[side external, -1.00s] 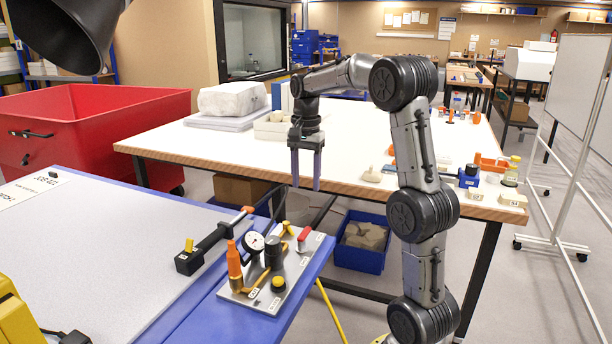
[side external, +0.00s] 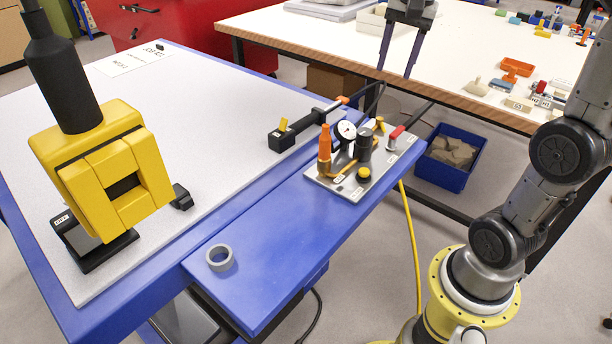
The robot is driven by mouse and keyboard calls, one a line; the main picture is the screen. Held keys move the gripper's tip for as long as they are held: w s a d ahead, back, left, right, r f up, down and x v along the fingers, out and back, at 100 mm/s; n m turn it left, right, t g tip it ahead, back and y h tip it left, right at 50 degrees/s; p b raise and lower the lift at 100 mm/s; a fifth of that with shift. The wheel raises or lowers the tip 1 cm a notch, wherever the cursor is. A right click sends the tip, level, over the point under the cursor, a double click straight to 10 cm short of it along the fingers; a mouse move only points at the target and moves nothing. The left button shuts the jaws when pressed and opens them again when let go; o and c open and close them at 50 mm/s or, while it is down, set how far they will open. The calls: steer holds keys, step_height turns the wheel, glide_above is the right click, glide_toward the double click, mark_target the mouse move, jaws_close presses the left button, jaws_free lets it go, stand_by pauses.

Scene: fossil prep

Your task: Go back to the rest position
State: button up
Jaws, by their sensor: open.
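My gripper (side external: 397,62) hangs at the top of the side external view, fingers pointing down. Its two dark fingers are apart and nothing shows between them. It is above the gap between the blue-edged bench and the white table, beyond the control panel (side external: 362,168). The panel carries a dial gauge, an orange-topped fitting, a black cylinder, a yellow knob and a red-handled lever. The upper part of my arm is cut off by the frame.
A blue-edged bench (side external: 215,262) fills the left, with a yellow block-shaped device (side external: 115,170) and a grey tape ring (side external: 220,257). A white table (side external: 330,45) with small parts stands behind. A blue bin (side external: 450,157) of rocks and a yellow hose (side external: 408,240) are below.

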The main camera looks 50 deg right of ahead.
steer(key=s+a+f+n+t, duration=0.2)
steer(key=s+a+n+t, duration=0.1)
steer(key=s+a+n, duration=0.55)
steer(key=s+a+f+n, duration=0.4)
steer(key=s+f+n, duration=0.1)
steer(key=f+n, duration=0.1)
steer(key=shift+a+f+t+y, duration=0.3)
steer(key=shift+a+t+y, duration=0.1)
stand_by(0.6)
